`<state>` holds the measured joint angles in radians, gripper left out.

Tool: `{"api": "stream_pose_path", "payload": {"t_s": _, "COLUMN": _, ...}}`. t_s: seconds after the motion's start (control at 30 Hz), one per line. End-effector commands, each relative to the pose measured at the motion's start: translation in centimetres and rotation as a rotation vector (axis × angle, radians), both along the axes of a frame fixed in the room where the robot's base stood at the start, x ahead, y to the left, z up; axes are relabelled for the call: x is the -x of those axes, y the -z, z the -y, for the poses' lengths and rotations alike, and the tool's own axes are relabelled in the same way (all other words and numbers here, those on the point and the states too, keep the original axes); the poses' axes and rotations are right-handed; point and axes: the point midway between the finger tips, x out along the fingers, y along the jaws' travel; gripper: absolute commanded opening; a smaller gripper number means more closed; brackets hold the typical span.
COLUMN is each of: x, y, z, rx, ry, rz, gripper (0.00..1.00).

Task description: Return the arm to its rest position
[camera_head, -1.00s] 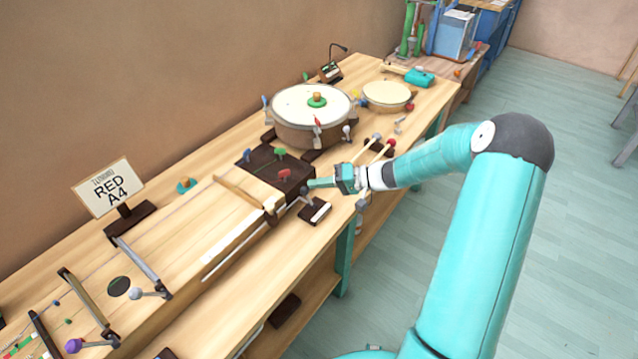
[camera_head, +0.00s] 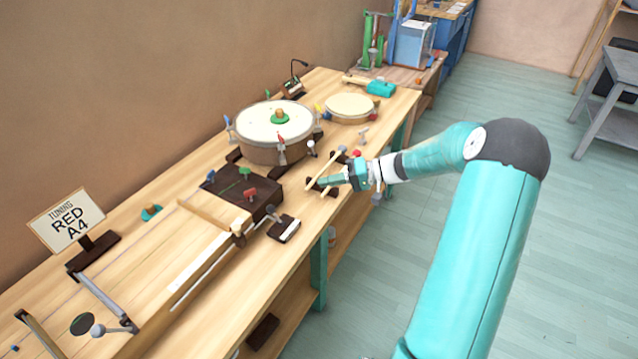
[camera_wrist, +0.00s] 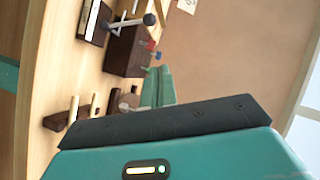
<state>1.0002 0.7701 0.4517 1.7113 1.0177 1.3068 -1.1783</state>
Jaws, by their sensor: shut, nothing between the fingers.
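My teal arm reaches in from the right in the head view, over the front edge of the workbench. My gripper (camera_head: 328,181) points left, near the mallets on their dark rest (camera_head: 325,183), to the right of the dark tuning block (camera_head: 240,192). It is shut with nothing in it. In the wrist view my gripper's teal finger (camera_wrist: 158,88) shows beyond the dark wrist edge. The mallet rest (camera_wrist: 72,115) and the dark block (camera_wrist: 125,50) lie to its left in that view. I cannot tell whether the gripper touches the rest.
A large drum (camera_head: 262,135) and a smaller drum (camera_head: 350,108) stand farther back on the bench. A "RED A4" sign (camera_head: 70,222) stands at the left.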

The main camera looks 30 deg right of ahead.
Motion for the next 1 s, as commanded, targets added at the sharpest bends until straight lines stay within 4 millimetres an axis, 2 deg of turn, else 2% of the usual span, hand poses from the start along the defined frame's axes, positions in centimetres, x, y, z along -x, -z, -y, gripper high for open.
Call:
{"api": "stream_pose_path", "payload": {"t_s": 0.43, "x": 0.0, "y": 0.0, "z": 0.2, "rx": 0.001, "ry": -0.001, "rz": 0.000, "gripper": 0.00}}
{"api": "stream_pose_path", "payload": {"t_s": 0.53, "x": 0.1, "y": -0.2, "z": -0.4, "rx": 0.014, "ry": -0.013, "rz": -0.011, "gripper": 0.00}}
{"api": "stream_pose_path", "payload": {"t_s": 0.67, "x": 0.9, "y": -1.2, "z": -2.8, "rx": 0.088, "ry": -0.061, "rz": -0.068, "gripper": 0.00}}
{"api": "stream_pose_path", "payload": {"t_s": 0.77, "x": 2.2, "y": -2.4, "z": -5.5, "rx": 0.191, "ry": -0.113, "rz": -0.138, "gripper": 0.00}}
{"api": "stream_pose_path", "payload": {"t_s": 1.0, "x": 6.6, "y": -5.4, "z": -10.9, "rx": 0.473, "ry": -0.174, "rz": -0.287, "gripper": 0.00}}
